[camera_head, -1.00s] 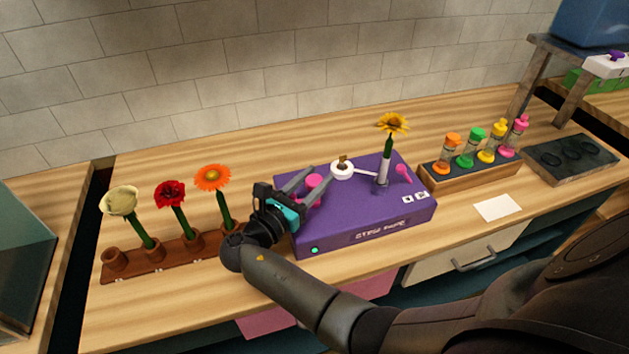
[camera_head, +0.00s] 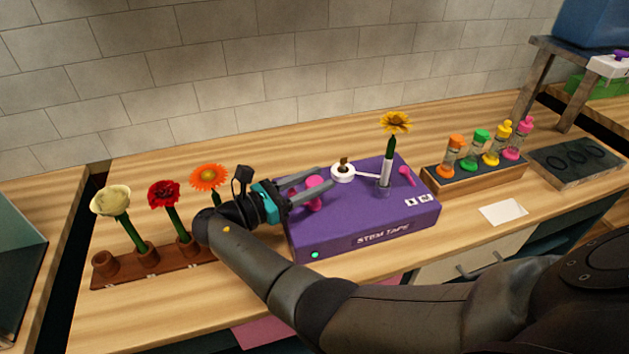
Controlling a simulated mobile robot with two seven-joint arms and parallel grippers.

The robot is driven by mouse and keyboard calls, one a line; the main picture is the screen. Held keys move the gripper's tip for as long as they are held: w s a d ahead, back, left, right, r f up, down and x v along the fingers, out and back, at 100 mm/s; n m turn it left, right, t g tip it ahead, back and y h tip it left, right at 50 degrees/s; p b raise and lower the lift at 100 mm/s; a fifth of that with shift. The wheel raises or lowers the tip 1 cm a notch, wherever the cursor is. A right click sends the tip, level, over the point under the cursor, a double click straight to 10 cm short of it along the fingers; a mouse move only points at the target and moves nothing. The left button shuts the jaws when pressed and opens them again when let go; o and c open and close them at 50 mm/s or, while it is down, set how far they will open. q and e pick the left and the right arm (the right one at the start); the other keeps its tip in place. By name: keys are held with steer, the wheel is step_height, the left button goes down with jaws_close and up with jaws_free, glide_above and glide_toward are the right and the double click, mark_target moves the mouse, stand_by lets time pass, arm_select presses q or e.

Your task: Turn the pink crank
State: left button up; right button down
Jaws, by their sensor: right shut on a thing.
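The purple stem tape machine (camera_head: 350,225) stands on the wooden counter. The pink crank (camera_head: 314,183) is at its left part, partly hidden by my right gripper (camera_head: 318,188). That gripper reaches in from the left side of the machine, its two fingers shut on the crank. A white tape roll (camera_head: 343,172) sits behind the fingertips. A yellow flower (camera_head: 394,124) stands upright in a holder on the machine, with white tape running to it from the roll. A small pink lever (camera_head: 406,175) is at the machine's right. My left gripper is not in view.
A brown rack (camera_head: 165,265) with cream, red and orange flowers stands at the left, close to my right arm. A wooden tray (camera_head: 463,182) of several coloured bottles, a white card (camera_head: 503,212) and a dark slab (camera_head: 572,165) are at the right.

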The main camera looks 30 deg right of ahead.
steer(key=shift+f, duration=0.1)
steer(key=shift+c, duration=2)
jaws_free()
